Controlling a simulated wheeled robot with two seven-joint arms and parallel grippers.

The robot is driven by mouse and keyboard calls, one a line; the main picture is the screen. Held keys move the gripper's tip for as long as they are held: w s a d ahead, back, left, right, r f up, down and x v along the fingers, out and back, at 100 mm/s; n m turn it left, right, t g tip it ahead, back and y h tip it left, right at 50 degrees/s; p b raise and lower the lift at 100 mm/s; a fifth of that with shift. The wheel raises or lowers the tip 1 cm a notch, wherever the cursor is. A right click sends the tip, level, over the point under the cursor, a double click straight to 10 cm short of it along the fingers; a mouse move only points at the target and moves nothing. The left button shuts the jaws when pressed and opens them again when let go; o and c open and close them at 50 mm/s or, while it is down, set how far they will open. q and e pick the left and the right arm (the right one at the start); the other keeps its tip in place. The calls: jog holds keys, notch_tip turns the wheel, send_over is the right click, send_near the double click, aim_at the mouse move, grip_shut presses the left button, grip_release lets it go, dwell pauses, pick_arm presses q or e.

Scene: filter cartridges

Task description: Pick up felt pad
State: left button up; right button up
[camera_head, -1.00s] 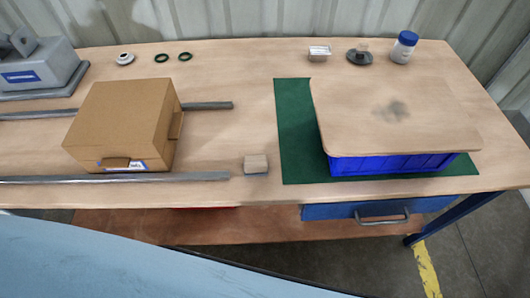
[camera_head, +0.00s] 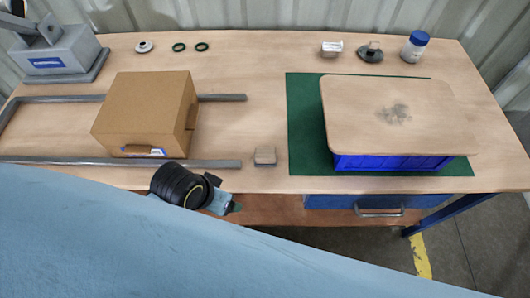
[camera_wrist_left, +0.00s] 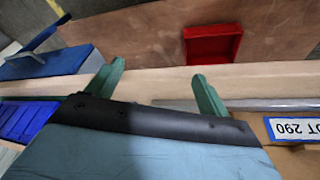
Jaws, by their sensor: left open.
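A small block with a tan top and grey base (camera_head: 265,156) sits near the table's front edge, between the cardboard box and the green mat. It may be the felt pad, but I cannot tell for sure. My left gripper (camera_head: 236,208) is at the front edge, below and left of that block and apart from it. In the left wrist view its two green fingers (camera_wrist_left: 156,84) are spread with nothing between them. The small block is not clearly visible there. My right gripper is not in view.
A cardboard box (camera_head: 145,108) stands left by grey rails (camera_head: 205,163). A blue bin (camera_head: 395,162) under a wooden board (camera_head: 400,130) stands on a green mat (camera_head: 305,130). A jar (camera_head: 415,47) stands at the back. A red tray (camera_wrist_left: 212,44) lies below the tabletop.

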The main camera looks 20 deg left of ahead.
pick_arm(q)
jog(key=w+d+r+n+g+h, duration=0.1)
jog(key=w+d+r, duration=0.2)
jog(key=w+d, duration=0.25)
jog(key=w+d+r+h, duration=0.1)
jog(key=w+d+r, duration=0.25)
jog(key=d, duration=0.25)
notch_tip(320, 180, up, 6)
jog(key=n+g+y, duration=0.2)
jog(key=n+y, duration=0.1)
jog(key=n, duration=0.1)
send_over(265, 152)
jog(key=f, duration=0.7)
jog(key=shift+w+d+f, duration=0.1)
jog(key=shift+w+f, duration=0.15)
jog(key=shift+f, duration=0.1)
jog(key=shift+s+f+b, duration=0.15)
jog(key=shift+f+b, duration=0.25)
jog(key=shift+f, duration=0.95)
jog(key=shift+s+f+b, duration=0.15)
jog(key=shift+f+b, duration=0.2)
jog(key=shift+f, duration=0.95)
jog(key=c, duration=1.1)
notch_tip(265, 152, up, 10)
jog(key=shift+r+p, duration=0.1)
jog(key=shift+p, duration=0.9)
